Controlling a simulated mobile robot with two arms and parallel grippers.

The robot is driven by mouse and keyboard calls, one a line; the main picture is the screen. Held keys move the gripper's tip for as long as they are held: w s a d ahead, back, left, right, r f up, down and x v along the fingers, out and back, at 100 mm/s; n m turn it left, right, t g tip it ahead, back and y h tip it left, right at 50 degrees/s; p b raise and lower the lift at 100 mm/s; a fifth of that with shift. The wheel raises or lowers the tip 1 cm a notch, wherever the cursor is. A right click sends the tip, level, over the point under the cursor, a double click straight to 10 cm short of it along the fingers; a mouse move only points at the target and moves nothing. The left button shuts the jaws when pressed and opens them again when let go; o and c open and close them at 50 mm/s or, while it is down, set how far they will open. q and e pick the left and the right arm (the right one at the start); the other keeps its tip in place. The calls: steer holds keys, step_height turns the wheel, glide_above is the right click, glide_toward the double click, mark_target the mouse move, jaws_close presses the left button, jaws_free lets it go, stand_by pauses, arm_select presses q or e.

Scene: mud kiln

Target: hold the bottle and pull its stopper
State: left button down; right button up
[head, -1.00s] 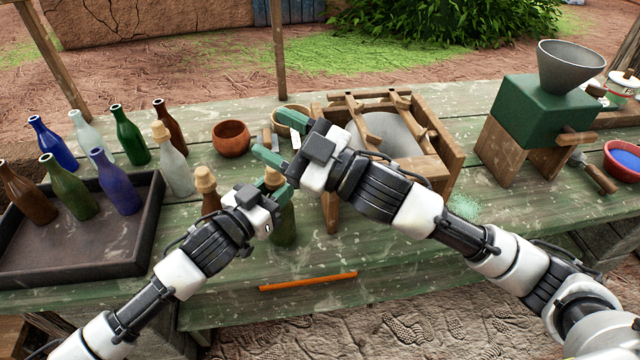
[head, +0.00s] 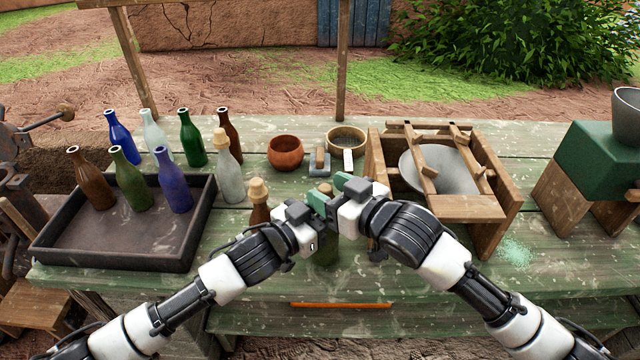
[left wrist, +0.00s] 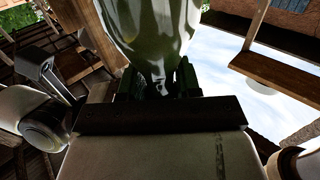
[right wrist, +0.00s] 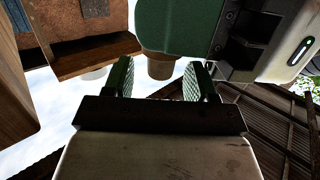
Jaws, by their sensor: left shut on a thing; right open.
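A green bottle (head: 327,252) stands upright at the bench's front, mostly hidden behind my grippers in the head view. My left gripper (head: 322,215) is shut on it. In the left wrist view the glossy bottle (left wrist: 150,30) narrows between the fingers (left wrist: 155,82). Its brown stopper (head: 325,188) shows just above the left gripper. My right gripper (head: 333,190) is open at the stopper's height. In the right wrist view the stopper (right wrist: 160,67) lies between the open fingers (right wrist: 160,80), with visible gaps on both sides.
Two other stoppered bottles, one clear (head: 229,170) and one brown (head: 259,206), stand left of my grippers. A dark tray (head: 118,250) with several open bottles is farther left. A clay bowl (head: 285,152) stands behind, a wooden frame (head: 480,208) to the right.

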mark_target(328, 189)
arm_select(q)
steer(key=shift+f, duration=0.15)
arm_select(e)
steer(key=shift+x, duration=1.65)
jaws_close()
steer(key=shift+r, duration=0.15)
steer(key=shift+r, duration=1.1)
arm_select(q)
steer(key=shift+f, duration=0.1)
